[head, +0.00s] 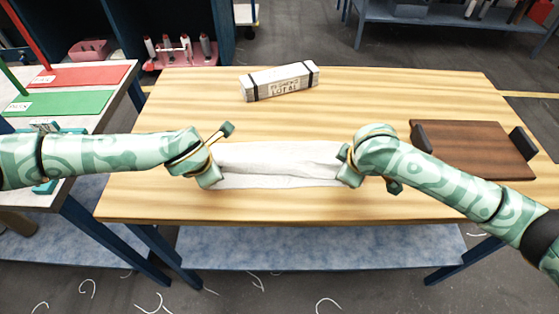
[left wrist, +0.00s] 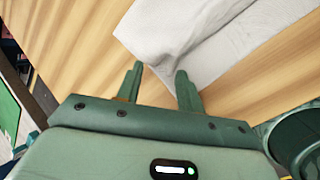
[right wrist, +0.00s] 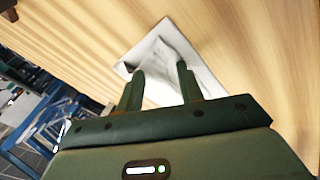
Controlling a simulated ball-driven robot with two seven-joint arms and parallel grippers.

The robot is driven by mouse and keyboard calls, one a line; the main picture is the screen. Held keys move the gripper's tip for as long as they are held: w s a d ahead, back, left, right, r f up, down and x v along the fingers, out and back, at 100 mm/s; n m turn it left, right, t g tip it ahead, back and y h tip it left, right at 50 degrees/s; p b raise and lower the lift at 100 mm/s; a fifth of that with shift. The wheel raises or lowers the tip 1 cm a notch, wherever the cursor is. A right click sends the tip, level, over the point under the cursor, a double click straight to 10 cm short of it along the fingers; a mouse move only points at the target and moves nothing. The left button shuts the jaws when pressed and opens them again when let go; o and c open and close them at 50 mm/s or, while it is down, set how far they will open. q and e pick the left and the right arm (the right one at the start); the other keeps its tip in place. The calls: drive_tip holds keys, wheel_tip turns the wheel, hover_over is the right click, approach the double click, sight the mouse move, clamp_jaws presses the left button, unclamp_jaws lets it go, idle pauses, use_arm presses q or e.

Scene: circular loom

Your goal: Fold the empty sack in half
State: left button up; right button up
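The white cloth sack (head: 280,165) lies on the wooden table between my two grippers, with a crease along its length. My left gripper (head: 217,155) is at its left end. In the left wrist view its fingers (left wrist: 160,75) are apart, with a corner of the sack (left wrist: 185,35) just ahead of the tips. My right gripper (head: 350,166) is at the right end and hides part of it. In the right wrist view its fingers (right wrist: 160,72) are apart, with the sack (right wrist: 165,60) between and beyond them. I cannot tell whether the fingers touch the cloth.
A white block with black bands (head: 281,82) lies at the back of the wooden table (head: 300,205). A dark brown board with black end grips (head: 470,150) lies at the right. A side table with red (head: 85,75) and green (head: 65,103) mats stands left. The table's front strip is clear.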

use_arm(q)
drive_tip(key=shift+s+f, duration=0.2)
drive_tip(key=shift+s, duration=0.05)
use_arm(e)
drive_tip(key=shift+s+a+f, duration=0.1)
drive_tip(key=shift+s+f, duration=0.15)
